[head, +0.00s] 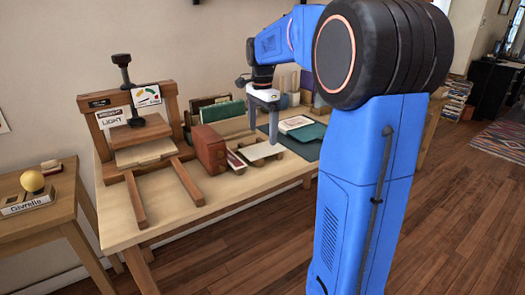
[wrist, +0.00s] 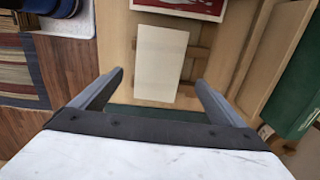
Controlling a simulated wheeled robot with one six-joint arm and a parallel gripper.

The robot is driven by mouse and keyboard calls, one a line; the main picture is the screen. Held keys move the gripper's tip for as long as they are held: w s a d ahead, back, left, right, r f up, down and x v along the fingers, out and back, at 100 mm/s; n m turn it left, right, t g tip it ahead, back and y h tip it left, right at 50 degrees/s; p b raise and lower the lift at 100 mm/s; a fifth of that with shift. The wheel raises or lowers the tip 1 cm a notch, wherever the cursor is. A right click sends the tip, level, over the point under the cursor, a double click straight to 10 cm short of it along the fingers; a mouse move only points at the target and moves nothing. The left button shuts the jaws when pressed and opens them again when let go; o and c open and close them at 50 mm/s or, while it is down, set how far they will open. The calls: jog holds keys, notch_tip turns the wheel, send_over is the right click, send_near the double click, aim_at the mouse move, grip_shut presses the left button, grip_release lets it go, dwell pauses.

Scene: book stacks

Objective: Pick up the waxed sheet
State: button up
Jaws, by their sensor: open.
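A pale cream rectangular sheet (wrist: 160,62), which I take for the waxed sheet, lies flat on a low wooden stand (wrist: 200,52) with crosspieces. In the head view the sheet (head: 264,152) is on the table, right of a red-brown block. My gripper (head: 263,134) points down above the sheet, open and empty. In the wrist view my two fingers (wrist: 159,80) are spread wider than the sheet, one toward each side, with no contact visible. The height gap is hard to judge.
A wooden press (head: 140,135) stands at the table's left. The red-brown block (head: 208,149) is close left of the sheet. A dark green mat (head: 306,142) and books (head: 294,123) lie to the right. Green-spined folders (head: 222,111) stand behind.

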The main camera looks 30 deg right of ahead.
aim_at(263, 149)
notch_tip(263, 149, down, 5)
jog(key=shift+s+r, duration=0.1)
jog(key=shift+s, duration=0.05)
jog(key=c, duration=1.1)
